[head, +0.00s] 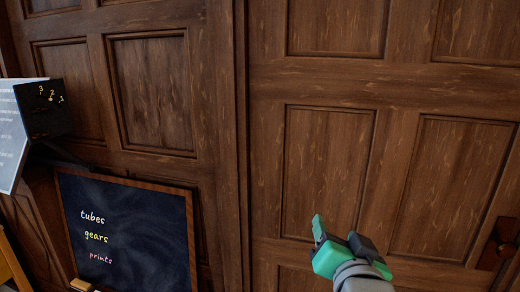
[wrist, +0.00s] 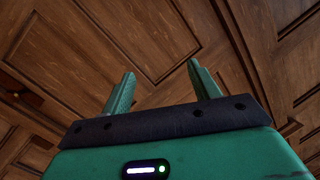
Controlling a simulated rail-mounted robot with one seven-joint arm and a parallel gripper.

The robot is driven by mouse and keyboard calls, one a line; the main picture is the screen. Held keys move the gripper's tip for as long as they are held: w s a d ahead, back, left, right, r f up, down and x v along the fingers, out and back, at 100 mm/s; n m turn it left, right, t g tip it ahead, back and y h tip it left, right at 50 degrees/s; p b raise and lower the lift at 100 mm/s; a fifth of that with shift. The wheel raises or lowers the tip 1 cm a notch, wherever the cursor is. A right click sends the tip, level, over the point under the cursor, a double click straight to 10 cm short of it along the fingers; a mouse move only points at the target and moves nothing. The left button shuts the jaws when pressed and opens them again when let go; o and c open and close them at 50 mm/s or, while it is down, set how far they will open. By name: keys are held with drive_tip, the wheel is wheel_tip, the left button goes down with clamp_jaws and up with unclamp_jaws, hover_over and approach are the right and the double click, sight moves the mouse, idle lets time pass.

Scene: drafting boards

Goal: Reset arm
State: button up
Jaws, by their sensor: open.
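My gripper (head: 337,234) is green and dark grey and shows at the lower right of the head view, in front of a wooden panelled door or wall. In the wrist view, its two green fingers (wrist: 157,90) stand apart with nothing between them. The gripper is open and empty. It touches nothing that I can see.
Brown wooden panelling (head: 325,170) fills most of both views. A dark chalkboard (head: 140,235) reading "tubes", "gears", "prints" stands at the lower left. A dark box (head: 42,108) and a white printed board (head: 10,135) are at the left edge. A dark handle-like fitting (head: 498,245) is at the right.

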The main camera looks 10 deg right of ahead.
drive_tip(key=s+a+r+n+t+y+p, duration=0.15)
drive_tip(key=s+a+r+n+t, duration=0.25)
drive_tip(key=s+a+r, duration=0.7)
drive_tip(key=s+a+r+n+t+y, duration=0.4)
drive_tip(key=s+a+r, duration=0.4)
drive_tip(key=a, duration=0.4)
wheel_tip(320, 180, up, 28)
drive_tip(key=w+h+p, duration=0.1)
drive_tip(key=p, duration=2.7)
drive_tip(key=shift+w+d+f+t, duration=0.15)
drive_tip(key=shift+d+t, duration=0.05)
drive_tip(key=shift+t, duration=0.1)
